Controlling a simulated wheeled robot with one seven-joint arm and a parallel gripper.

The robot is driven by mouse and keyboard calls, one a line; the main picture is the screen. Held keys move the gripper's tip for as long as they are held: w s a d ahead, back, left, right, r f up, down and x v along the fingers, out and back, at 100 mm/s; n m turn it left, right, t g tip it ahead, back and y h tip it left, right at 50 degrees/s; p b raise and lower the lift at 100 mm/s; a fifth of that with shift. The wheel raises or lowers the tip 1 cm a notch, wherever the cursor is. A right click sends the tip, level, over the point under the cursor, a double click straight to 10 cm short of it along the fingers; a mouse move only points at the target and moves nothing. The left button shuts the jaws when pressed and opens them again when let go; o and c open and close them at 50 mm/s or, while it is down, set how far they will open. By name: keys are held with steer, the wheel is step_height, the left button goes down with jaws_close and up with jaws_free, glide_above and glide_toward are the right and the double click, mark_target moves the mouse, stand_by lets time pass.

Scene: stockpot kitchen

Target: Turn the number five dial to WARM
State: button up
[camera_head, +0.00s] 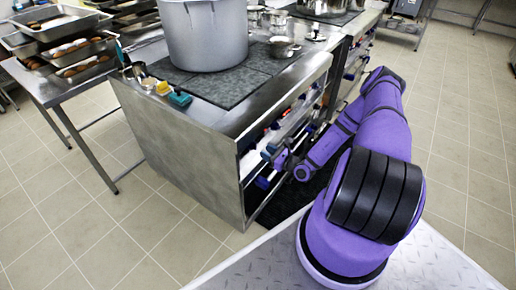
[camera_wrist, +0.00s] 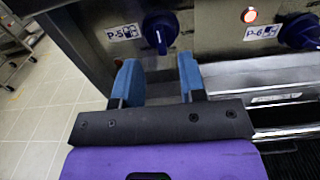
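The number five dial (camera_wrist: 160,32) is a dark blue knob on the steel panel in the wrist view, just right of the label P-5 (camera_wrist: 122,32). Its grip bar looks near upright, with a white mark low on it. My gripper (camera_wrist: 158,75) has two blue fingers standing apart, with nothing between them. The dial is just beyond the fingertips and roughly centred between them; they look apart from it. No WARM marking is readable. In the head view my gripper (camera_head: 284,162) is at the stove's front panel, and the dial there is too small to tell.
Another blue dial (camera_wrist: 302,32) labelled P-6 (camera_wrist: 262,32) is to the right, with a lit red lamp (camera_wrist: 249,15) beside it. A steel handle bar (camera_wrist: 265,78) runs below the panel. A large stockpot (camera_head: 205,38) stands on the stove top.

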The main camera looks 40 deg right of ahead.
mark_target(256, 147)
steer(key=shift+x, duration=2.55)
jaws_close()
